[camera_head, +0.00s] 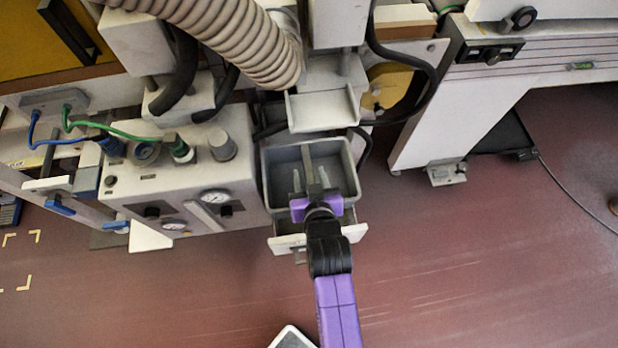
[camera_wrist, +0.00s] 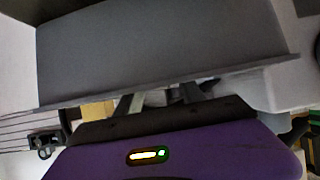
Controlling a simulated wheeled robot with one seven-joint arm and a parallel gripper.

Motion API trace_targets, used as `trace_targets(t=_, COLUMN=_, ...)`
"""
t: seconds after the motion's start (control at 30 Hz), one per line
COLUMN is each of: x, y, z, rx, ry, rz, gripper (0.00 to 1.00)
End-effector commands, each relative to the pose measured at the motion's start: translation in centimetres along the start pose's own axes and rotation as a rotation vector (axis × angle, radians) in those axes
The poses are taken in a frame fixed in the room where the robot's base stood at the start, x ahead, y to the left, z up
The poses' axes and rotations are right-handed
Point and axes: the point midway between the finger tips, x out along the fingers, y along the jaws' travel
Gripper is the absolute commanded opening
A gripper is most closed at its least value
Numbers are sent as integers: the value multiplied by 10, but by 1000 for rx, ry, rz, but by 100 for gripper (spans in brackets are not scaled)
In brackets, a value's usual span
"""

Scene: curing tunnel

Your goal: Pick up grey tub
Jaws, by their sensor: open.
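The grey tub (camera_head: 349,160) is an open rectangular container at the middle of the head view, seated in a pale drawer-like holder under the machine. My gripper (camera_head: 310,180) reaches over its near side, with its fingers seen against the tub's inside. In the wrist view a broad grey wall with a rim, likely the tub (camera_wrist: 160,50), fills the upper part. My gripper (camera_wrist: 166,98) shows below it with its fingers spread apart and partly hidden by the rim. Whether a finger touches the tub cannot be told.
A pale chute (camera_head: 322,108) hangs just behind the tub. A control box with gauges (camera_head: 185,180) stands close on the left. A ribbed hose (camera_head: 235,38) and black cables run above. A white machine (camera_head: 440,115) is on the right. The reddish floor (camera_head: 470,270) is clear.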

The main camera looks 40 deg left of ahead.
Motion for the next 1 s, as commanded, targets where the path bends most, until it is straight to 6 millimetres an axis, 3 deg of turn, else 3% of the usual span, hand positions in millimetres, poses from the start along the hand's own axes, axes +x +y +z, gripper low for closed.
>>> trace_targets(t=0.13, x=13, y=1, z=0, rx=0, ry=0, rz=1, gripper=46)
trace_targets(t=0.4, x=15, y=1, z=0, rx=0, ry=1, rz=1, gripper=46)
trace_targets(t=0.63, x=15, y=1, z=0, rx=0, ry=1, rz=1, gripper=0)
trace_targets(t=1.0, x=14, y=1, z=-1, rx=0, ry=2, rz=1, gripper=0)
